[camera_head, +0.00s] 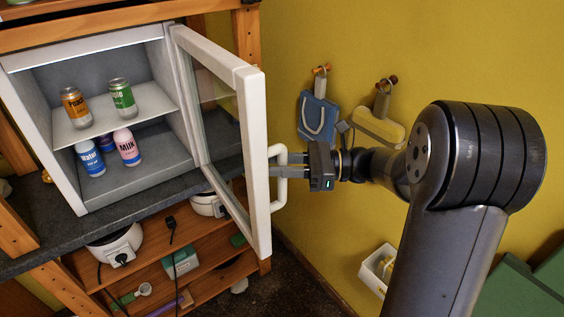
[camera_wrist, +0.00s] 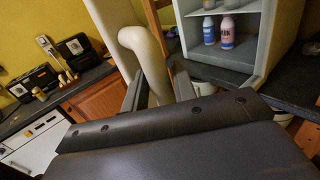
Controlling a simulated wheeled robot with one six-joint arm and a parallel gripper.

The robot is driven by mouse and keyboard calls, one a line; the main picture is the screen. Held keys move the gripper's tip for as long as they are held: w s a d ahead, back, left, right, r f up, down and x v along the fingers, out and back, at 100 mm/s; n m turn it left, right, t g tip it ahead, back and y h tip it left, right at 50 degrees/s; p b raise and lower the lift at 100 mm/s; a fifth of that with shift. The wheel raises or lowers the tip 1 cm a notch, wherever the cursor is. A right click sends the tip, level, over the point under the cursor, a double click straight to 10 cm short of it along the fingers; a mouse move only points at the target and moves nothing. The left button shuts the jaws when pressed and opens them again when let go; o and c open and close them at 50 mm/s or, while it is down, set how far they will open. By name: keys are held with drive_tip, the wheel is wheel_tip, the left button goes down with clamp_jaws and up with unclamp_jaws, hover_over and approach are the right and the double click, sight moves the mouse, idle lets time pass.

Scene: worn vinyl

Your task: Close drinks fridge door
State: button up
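The drinks fridge (camera_head: 42,130) stands on a dark counter with its white-framed glass door (camera_head: 255,135) wide open, swung out toward me. The white bar handle (camera_head: 280,193) is on the door's outer face, near its free edge. My gripper (camera_head: 284,165) is at the handle, with one finger in front of the bar and the other behind it. In the wrist view, the handle (camera_wrist: 154,65) stands between the two fingers (camera_wrist: 156,88). Whether they press on it is unclear.
Cans and bottles (camera_head: 91,158) stand on the fridge's two levels, inside the doorway. A wooden shelf (camera_head: 205,265) with appliances is below the counter. The door's swing toward the fridge looks clear.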

drive_tip(key=shift+c, duration=0.5)
clamp_jaws()
